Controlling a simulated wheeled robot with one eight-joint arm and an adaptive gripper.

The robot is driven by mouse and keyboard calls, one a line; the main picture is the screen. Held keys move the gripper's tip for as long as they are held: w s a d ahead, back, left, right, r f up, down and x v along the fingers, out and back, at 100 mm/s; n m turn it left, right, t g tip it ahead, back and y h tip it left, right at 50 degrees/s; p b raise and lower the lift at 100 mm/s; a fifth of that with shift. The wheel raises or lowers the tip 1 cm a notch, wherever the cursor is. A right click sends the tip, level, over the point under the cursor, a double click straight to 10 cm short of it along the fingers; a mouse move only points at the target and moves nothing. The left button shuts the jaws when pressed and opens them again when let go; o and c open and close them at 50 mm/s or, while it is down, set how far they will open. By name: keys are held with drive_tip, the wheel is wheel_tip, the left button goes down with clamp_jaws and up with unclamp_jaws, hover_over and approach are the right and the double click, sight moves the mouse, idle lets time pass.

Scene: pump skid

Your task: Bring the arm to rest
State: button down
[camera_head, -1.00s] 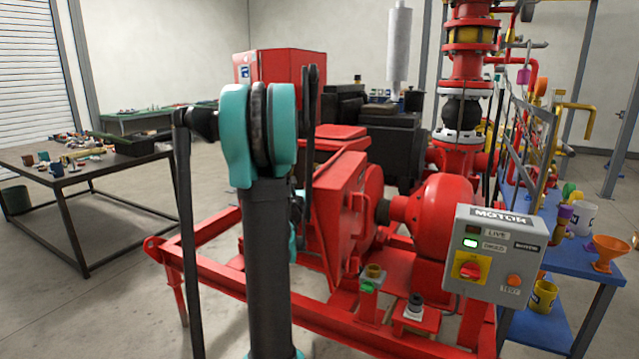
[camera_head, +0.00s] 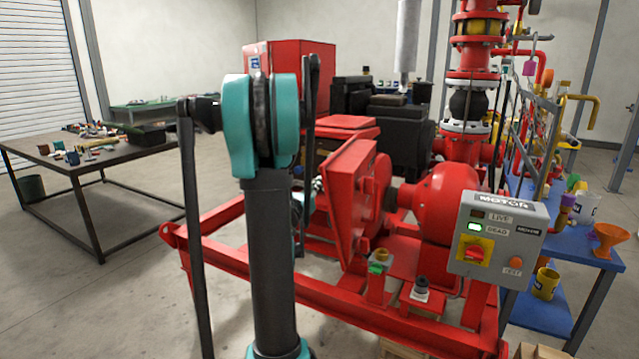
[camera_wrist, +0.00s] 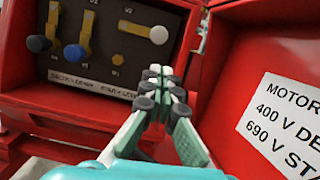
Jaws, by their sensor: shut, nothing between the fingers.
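My gripper (camera_wrist: 164,90) is shut and empty in the wrist view, its fingertips together in front of an open red terminal box. The box's dark panel (camera_wrist: 112,62) carries brass strips and blue, dark and white knobs. The box's open red lid (camera_wrist: 262,82) is on the right, with a white label (camera_wrist: 285,120) reading "MOTOR 400 V" and "690 V", cut off by the edge. I cannot tell whether the fingertips touch anything. In the head view my upright dark and teal arm (camera_head: 268,240) stands before the red pump skid and hides most of my gripper.
The red skid frame (camera_head: 420,325) crosses the foreground. A grey motor switch box (camera_head: 500,236) with a lit green DEAD lamp stands at right, near a blue bench (camera_head: 575,240). A cluttered dark table (camera_head: 75,165) stands at left. Bare floor lies between table and skid.

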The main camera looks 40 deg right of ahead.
idle(0.4)
drive_tip(key=s+a+f+m+g+y, duration=0.1)
drive_tip(key=s+a+f+m+y, duration=0.4)
drive_tip(key=a, duration=0.9)
drive_tip(key=s+a+f+m+g+y, duration=0.1)
drive_tip(key=s+a+f+m+y, duration=0.4)
drive_tip(key=a+f+m, duration=0.5)
drive_tip(key=s+a+f+m+g+y, duration=0.1)
drive_tip(key=s+a+f+m+y, duration=0.4)
drive_tip(key=a, duration=1.4)
wheel_tip(320, 180, down, 4)
drive_tip(key=m+y, duration=0.3)
drive_tip(key=shift+s+m+g+y, duration=0.3)
drive_tip(key=shift+s+g+y, duration=0.1)
drive_tip(key=shift+f, duration=0.1)
